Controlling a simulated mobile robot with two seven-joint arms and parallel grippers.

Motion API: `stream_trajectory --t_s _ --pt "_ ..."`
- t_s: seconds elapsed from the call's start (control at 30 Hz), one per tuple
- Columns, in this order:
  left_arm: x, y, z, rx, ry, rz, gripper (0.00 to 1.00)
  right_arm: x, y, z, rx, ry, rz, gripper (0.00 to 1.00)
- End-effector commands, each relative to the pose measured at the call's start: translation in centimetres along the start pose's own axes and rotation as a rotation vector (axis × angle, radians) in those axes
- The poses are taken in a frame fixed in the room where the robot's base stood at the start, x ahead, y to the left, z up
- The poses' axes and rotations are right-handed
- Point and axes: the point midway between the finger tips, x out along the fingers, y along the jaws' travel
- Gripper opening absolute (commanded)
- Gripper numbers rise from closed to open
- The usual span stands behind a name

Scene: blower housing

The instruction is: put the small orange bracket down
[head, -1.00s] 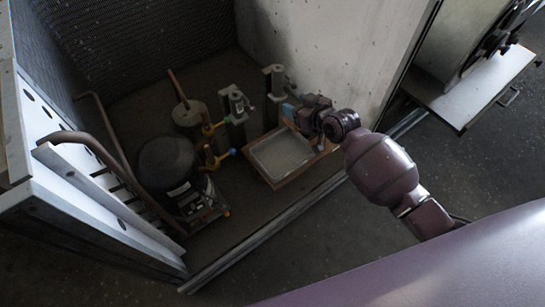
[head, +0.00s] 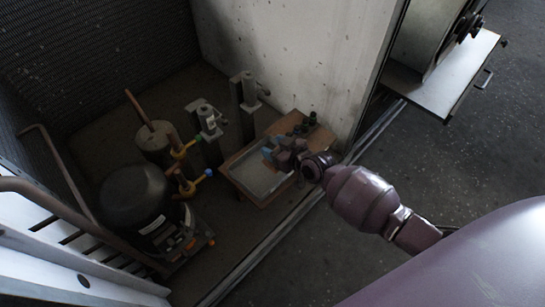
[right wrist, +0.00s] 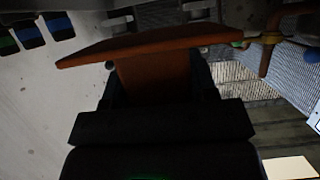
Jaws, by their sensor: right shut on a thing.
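The small orange bracket (right wrist: 155,72) is in the right wrist view, a wide curved plate with a narrower stem between the dark fingers. My right gripper (right wrist: 155,95) is shut on this stem. In the head view my right gripper (head: 274,152) is above the far right part of a pale, shallow tray (head: 240,159) on a brown wooden board. The bracket cannot be made out clearly there; the gripper covers that area. I cannot tell whether the bracket touches anything below. My left gripper is not in view.
Several dark round fittings (head: 304,127) stand on the board's far corner. Grey upright posts (head: 209,125), yellow-handled pipework (head: 182,152) and a black compressor (head: 135,197) stand left of the tray. A concrete wall (head: 290,60) rises behind; a metal rail (head: 285,226) runs in front.

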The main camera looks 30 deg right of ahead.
Motion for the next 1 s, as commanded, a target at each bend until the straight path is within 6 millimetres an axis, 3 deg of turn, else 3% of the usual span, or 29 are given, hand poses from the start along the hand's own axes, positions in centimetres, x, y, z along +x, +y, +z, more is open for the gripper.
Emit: stream_trajectory --t_s 0.13,0.3,0.43,0.9,0.93,1.0 --pt "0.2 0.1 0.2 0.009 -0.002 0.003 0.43 0.4 0.0 1.0 0.000 -0.002 -0.001 0.27" --pt "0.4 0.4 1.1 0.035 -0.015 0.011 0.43 1.4 -0.1 4.0 0.002 -0.011 -0.002 0.27" --pt "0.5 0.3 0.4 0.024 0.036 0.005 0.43 2.1 -0.1 5.5 0.003 -0.008 -0.002 0.27" --pt "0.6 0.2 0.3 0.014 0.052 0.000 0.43 2.4 0.0 5.5 0.000 0.001 0.000 0.27" --pt "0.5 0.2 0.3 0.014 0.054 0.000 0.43 2.4 0.0 5.6 0.000 0.001 0.000 0.54" --pt "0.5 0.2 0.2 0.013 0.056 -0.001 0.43 2.3 0.0 5.4 -0.001 0.002 0.000 0.65"
